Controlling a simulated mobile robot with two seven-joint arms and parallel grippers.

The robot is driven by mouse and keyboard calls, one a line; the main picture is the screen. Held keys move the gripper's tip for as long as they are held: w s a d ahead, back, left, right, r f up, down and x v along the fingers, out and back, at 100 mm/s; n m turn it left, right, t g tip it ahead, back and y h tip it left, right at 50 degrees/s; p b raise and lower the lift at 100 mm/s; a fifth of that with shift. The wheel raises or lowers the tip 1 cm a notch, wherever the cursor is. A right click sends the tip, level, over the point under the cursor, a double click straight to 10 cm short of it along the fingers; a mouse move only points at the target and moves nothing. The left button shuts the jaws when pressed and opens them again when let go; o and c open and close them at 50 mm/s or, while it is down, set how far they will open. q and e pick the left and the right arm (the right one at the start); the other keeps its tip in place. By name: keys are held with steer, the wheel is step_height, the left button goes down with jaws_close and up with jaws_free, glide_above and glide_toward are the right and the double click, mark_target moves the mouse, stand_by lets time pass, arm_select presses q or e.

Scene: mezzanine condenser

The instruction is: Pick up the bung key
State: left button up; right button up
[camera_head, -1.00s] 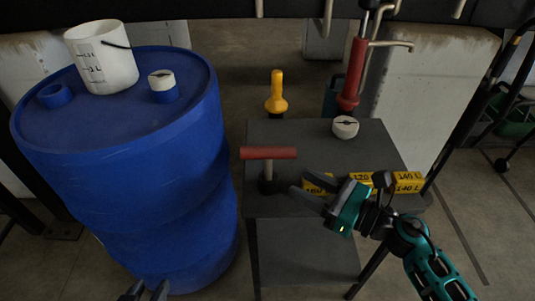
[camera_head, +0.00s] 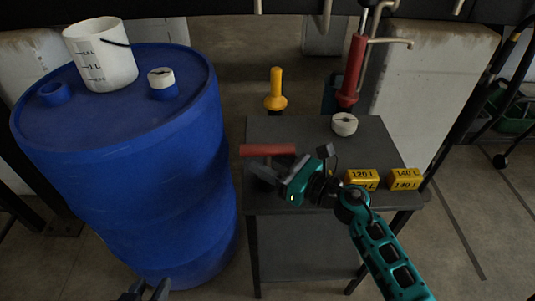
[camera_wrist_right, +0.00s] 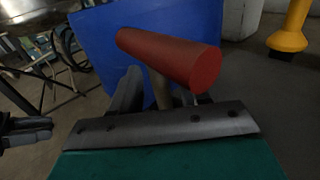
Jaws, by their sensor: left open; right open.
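The bung key, with a red bar handle (camera_head: 267,150) across a pale shaft, stands at the left side of the grey table. Its lower end is hidden behind my right gripper in the head view. My right gripper (camera_head: 264,175) is open at the key, just below the handle. In the right wrist view the red handle (camera_wrist_right: 170,58) lies across the space above the fingers. The shaft (camera_wrist_right: 160,88) shows between the fingers, apart from the left one; the other finger is mostly hidden by the handle. My left gripper (camera_head: 148,291) is open and empty at the bottom edge, low before the drum.
A blue drum (camera_head: 130,150) stands left of the table (camera_head: 290,130), carrying a white bucket (camera_head: 100,55) and a white-topped cap (camera_head: 161,79). A white round cap (camera_head: 344,124) and yellow blocks (camera_head: 404,179) are on the table. A yellow-handled tool (camera_head: 276,90) and red pump (camera_head: 353,70) stand behind.

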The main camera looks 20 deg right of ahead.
steer(key=shift+c, duration=0.3)
jaws_close()
arm_select(q)
steer(key=shift+w, duration=0.1)
steer(key=shift+a+r, duration=0.1)
